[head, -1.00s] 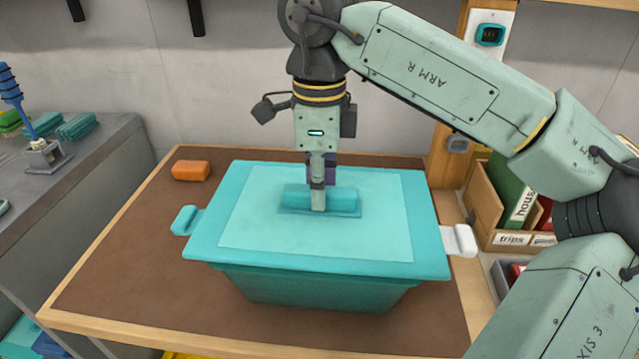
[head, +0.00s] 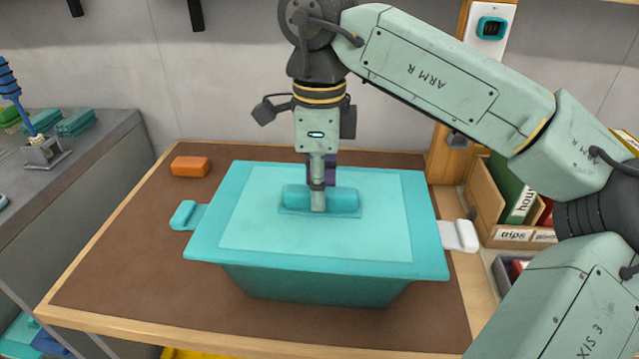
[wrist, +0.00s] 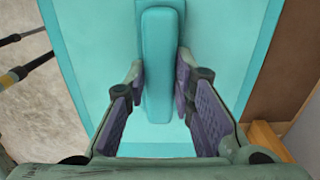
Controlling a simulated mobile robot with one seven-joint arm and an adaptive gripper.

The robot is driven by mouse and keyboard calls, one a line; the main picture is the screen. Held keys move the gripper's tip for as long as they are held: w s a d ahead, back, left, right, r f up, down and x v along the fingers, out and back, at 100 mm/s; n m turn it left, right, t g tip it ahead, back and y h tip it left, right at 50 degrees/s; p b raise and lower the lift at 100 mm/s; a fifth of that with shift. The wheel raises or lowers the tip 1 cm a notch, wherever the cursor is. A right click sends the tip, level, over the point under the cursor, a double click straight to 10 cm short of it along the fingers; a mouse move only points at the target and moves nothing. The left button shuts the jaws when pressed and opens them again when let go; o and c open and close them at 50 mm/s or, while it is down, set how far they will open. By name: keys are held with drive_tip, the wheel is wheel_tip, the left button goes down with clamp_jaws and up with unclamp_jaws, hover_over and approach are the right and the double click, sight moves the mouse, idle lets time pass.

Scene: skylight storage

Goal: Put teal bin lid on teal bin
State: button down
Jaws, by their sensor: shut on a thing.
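The teal bin lid (head: 390,225) lies flat over the top of the teal bin (head: 315,285), covering its opening, so the bin's inside is hidden. The bin stands on the brown-topped table. My gripper (head: 318,205) points straight down and is shut on the raised handle of the lid. In the wrist view my gripper (wrist: 160,95) has its purple pads on both sides of the teal handle (wrist: 160,50). I cannot tell whether the rim touches the bin all round.
An orange block (head: 190,166) lies on the table (head: 130,265) behind and left of the bin. A grey counter (head: 70,190) stands to the left. A wooden holder with binders (head: 487,205) is at the right. The table's front left is clear.

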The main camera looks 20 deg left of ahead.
drive_tip(key=shift+f, duration=0.1)
drive_tip(key=c, duration=1.3)
unclamp_jaws()
drive_tip(key=shift+r+p, duration=3.2)
drive_tip(key=shift+r, duration=0.85)
wheel_tip(320, 180, up, 8)
drive_tip(key=shift+f, duration=0.25)
